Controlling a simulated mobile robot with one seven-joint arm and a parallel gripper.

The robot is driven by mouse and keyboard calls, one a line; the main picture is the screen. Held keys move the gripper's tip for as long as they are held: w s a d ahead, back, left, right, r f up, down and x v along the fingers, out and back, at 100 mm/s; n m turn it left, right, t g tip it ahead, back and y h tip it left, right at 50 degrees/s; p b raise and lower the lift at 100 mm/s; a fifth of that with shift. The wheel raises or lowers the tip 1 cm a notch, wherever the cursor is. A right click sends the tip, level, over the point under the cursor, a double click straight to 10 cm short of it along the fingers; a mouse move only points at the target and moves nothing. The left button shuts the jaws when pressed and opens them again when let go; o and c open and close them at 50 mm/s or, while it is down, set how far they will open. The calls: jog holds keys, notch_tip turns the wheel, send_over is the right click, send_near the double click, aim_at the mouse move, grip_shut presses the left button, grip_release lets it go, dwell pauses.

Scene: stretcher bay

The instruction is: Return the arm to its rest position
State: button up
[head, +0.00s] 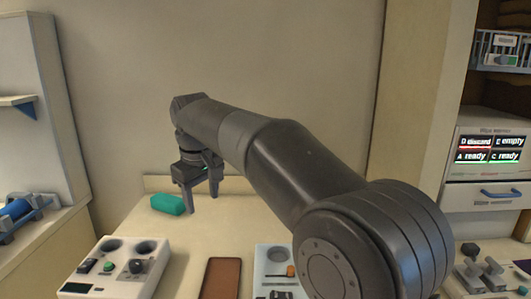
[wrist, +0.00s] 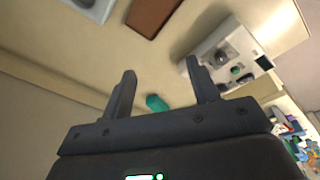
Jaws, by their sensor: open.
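My arm reaches out over the bench from the lower right in the head view. My gripper (head: 202,205) hangs above the back of the bench with its fingers pointing down. In the wrist view my gripper (wrist: 161,82) has its two fingers well apart with nothing held between them. A teal block (head: 167,204) lies on the bench just left of the gripper in the head view. It also shows in the wrist view, where the teal block (wrist: 157,103) appears beyond the finger bases, apart from both fingers.
A white device (head: 117,268) with knobs and round wells stands front left. A brown pad (head: 221,279) and a pale tray (head: 262,262) with small items lie front centre. A status display (head: 490,149) is above a blue-handled drawer (head: 492,194) at right. A wall stands behind the bench.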

jog(key=s+d+m+t, duration=0.1)
jog(key=s+d+m, duration=0.1)
jog(key=s+d, duration=0.5)
jog(key=s+d+m+t, duration=0.1)
jog(key=s+d+m, duration=0.25)
jog(key=d, duration=0.75)
jog(key=s+d+f+m+t, duration=0.1)
jog(key=s+d+f+m, duration=0.3)
jog(key=s+d+f, duration=0.7)
jog(key=s+d, duration=0.1)
jog(key=s, duration=0.3)
jog(key=shift+f+m, duration=0.25)
jog(key=shift+m, duration=0.1)
jog(key=shift+s, duration=0.1)
